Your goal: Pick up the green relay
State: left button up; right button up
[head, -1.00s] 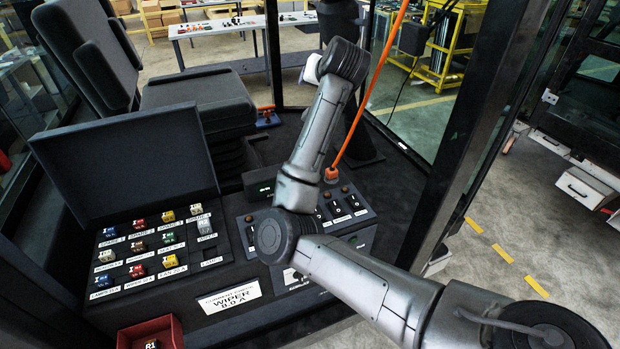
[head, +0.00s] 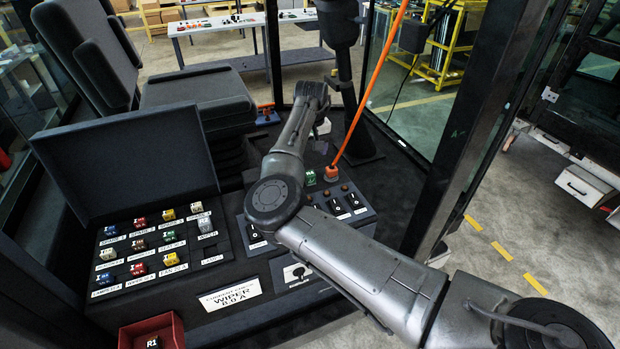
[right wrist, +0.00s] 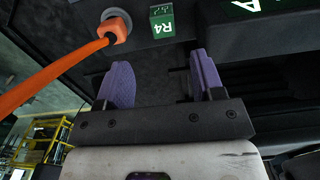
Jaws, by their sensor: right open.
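The green relay (head: 310,178) stands on the console beside the orange plug. In the right wrist view the green relay (right wrist: 162,24), marked R4, is upright near the top edge, beyond the fingertips and roughly in line with the gap between them. My right gripper (right wrist: 160,70) is open and empty, its two purple fingers apart and not touching the relay. In the head view my right gripper (head: 320,145) is partly hidden by its own wrist, above and behind the relay. My left gripper is not in view.
The orange plug (head: 331,174) and its cable rise close beside the relay; the plug (right wrist: 116,27) also shows in the right wrist view. A switch panel (head: 343,208) is in front. A fuse box (head: 160,262) with its lid open and a red bin (head: 172,324) stand at left.

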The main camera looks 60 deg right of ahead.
aim_at(310, 172)
jog(key=shift+w+a+f, duration=0.1)
jog(key=shift+f, duration=1.9)
jog(key=shift+a+f, duration=0.1)
jog(key=shift+f, duration=1.9)
jog(key=shift+c, duration=0.3)
jog(key=c, duration=0.9)
